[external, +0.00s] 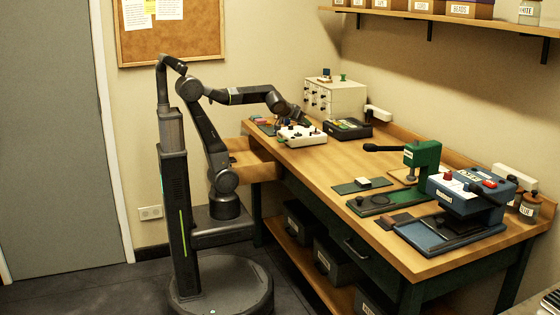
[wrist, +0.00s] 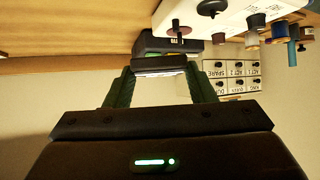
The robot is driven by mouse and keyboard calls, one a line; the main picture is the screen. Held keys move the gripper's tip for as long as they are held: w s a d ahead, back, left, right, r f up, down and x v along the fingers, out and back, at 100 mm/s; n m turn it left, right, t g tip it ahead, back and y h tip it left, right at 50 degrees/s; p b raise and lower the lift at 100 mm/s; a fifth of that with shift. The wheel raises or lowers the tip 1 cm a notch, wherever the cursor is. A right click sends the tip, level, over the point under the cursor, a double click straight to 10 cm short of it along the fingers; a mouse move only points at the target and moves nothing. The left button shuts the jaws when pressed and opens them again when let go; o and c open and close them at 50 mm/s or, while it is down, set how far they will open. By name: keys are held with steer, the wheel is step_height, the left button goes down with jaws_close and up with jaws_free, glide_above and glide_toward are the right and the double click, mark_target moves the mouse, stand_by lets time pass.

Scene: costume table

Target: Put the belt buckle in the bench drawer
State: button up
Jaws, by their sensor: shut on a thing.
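In the external view my gripper (external: 304,121) is above the far left part of the bench, close to a white spool tray; the buckle is too small to make out there. An open wooden drawer (external: 262,172), which looks like the bench drawer, sticks out from the bench's front at its left end. My arm hides part of it, and its inside is barely visible.
The white spool tray (external: 301,138), a black box (external: 348,129) and a white drawer cabinet (external: 335,98) crowd the bench's far end. A green press (external: 422,158) and a blue machine (external: 467,190) stand at right. The bench middle (external: 340,159) is mostly clear.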

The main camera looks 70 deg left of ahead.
steer(key=a+n+y, duration=0.1)
steer(key=a, duration=0.2)
steer(key=s+a+n+g+y, duration=0.1)
steer(key=a, duration=0.2)
steer(key=s+a+n+g+y, duration=0.1)
steer(key=a, duration=0.2)
steer(key=shift+f+n+b, duration=0.3)
steer(key=shift+f+n, duration=0.05)
steer(key=shift+n, duration=0.05)
steer(key=s+a+n+g+y, duration=0.3)
steer(key=s+a+n+g, duration=0.25)
steer(key=a, duration=0.55)
step_height(320, 180, up, 2)
steer(key=n+g+b, duration=0.2)
steer(key=n+g, duration=0.5)
steer(key=n, duration=0.2)
glide_above(234, 165)
steer(key=d, duration=0.4)
steer(key=shift+m, duration=0.25)
steer(key=f, duration=1.7)
steer(key=w+f+b, duration=0.1)
steer(key=f, duration=0.7)
steer(key=shift+w+f, duration=0.1)
steer(key=shift+f, duration=0.2)
steer(key=shift+f+b, duration=0.45)
steer(key=shift+f, duration=1.85)
steer(key=shift+f+b, duration=0.25)
steer(key=shift+b, duration=0.1)
